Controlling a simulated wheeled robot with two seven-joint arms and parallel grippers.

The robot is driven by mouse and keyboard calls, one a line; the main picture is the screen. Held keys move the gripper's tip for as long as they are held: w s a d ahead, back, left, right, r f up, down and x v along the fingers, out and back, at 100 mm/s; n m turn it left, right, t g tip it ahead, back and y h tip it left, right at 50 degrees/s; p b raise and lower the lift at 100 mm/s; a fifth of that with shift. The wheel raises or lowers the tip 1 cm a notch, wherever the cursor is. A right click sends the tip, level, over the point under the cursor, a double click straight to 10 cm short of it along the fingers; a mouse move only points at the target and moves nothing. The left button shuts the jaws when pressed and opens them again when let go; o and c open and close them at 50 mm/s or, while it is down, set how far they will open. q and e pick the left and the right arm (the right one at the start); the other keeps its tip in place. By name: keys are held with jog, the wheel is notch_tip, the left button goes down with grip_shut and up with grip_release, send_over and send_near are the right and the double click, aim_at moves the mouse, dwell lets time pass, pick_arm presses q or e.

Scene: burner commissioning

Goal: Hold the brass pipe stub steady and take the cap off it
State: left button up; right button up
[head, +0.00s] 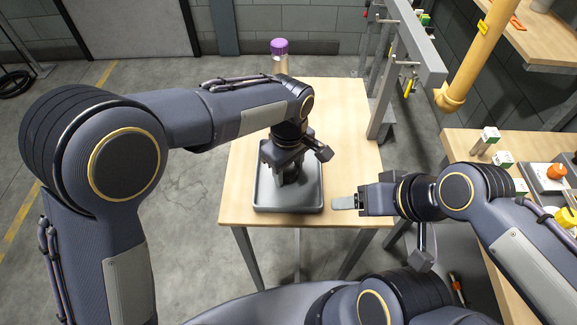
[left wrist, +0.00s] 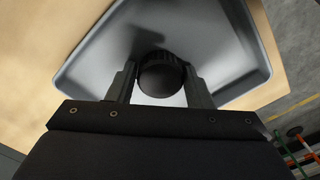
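My left gripper (head: 289,176) points down over the grey tray (head: 262,205) on the wooden table. In the left wrist view, a dark round cap with a ribbed edge (left wrist: 162,78) sits between the fingers of my left gripper (left wrist: 160,88). The fingers are apart, one on each side, very close to its edge; whether they press on it is not clear. No brass pipe stub can be made out; my arm and gripper cover much of the tray. My right gripper (head: 344,202) lies level at the table's front right edge, apart from the tray; its finger gap cannot be seen.
A bottle with a purple top (head: 279,47) stands at the table's (head: 345,110) back edge. A grey metal frame (head: 385,100) and yellow pipe (head: 470,60) rise at the right. A second bench at right holds small boxes (head: 490,135).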

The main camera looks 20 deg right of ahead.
aim_at(288, 169)
pick_arm(q)
jog(key=shift+o, duration=1.3)
notch_tip(288, 169, up, 12)
jog(key=shift+r, duration=0.2)
